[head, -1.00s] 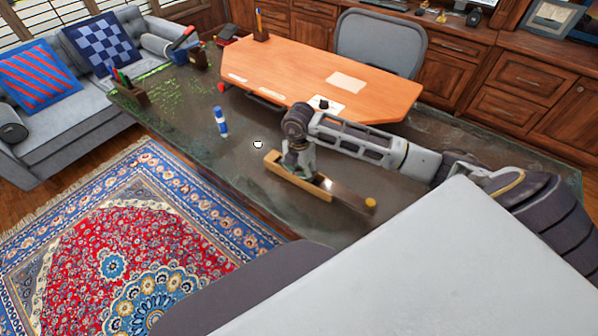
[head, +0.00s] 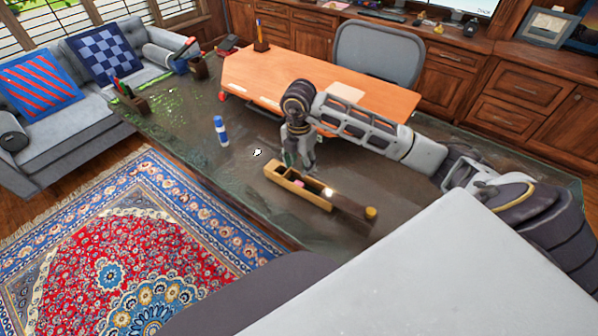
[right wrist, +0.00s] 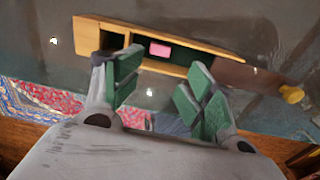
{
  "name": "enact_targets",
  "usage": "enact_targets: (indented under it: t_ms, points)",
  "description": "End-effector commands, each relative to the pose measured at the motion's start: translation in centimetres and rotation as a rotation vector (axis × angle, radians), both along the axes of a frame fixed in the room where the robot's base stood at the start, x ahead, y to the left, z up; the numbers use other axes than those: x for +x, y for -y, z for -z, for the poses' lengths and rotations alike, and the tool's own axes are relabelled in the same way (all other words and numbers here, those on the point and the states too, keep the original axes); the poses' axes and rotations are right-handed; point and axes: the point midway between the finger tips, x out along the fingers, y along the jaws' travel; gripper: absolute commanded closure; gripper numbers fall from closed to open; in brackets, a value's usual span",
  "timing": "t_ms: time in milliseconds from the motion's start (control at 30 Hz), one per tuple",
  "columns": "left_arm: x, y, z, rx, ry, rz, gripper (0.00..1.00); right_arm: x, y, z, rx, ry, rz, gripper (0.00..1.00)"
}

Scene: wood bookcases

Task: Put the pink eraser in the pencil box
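The wooden pencil box (head: 277,177) lies open on the dark table, with a dark brown lid (head: 349,207) extending from its right end. In the right wrist view, the box (right wrist: 205,62) shows a divider and compartments. The pink eraser (right wrist: 160,49) lies inside the longer compartment, next to the divider; it also shows in the head view (head: 300,184). My right gripper (head: 301,163) is just behind the box, apart from the eraser. Its green-padded fingers (right wrist: 163,90) are spread and empty. My left gripper is not in view.
A yellow round piece (head: 371,212) is at the lid's far end. A blue and white glue stick (head: 221,131) stands left of the box, and a small white object (head: 257,153) lies between them. An orange desk panel (head: 290,83) is behind.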

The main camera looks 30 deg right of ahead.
Motion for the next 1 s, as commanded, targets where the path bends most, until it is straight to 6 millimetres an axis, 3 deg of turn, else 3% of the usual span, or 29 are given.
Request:
enact_targets:
  t_ms: [300,700,1000]
  points:
    - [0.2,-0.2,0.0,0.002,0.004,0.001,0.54,0.0,0.0,-2.8,0.0,0.0,-0.001,0.47]
    - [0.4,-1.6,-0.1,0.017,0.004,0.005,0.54,0.0,0.0,-3.0,0.0,0.0,-0.001,0.47]
    - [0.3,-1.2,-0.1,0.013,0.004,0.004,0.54,0.0,0.0,-3.0,0.0,0.0,-0.001,0.47]
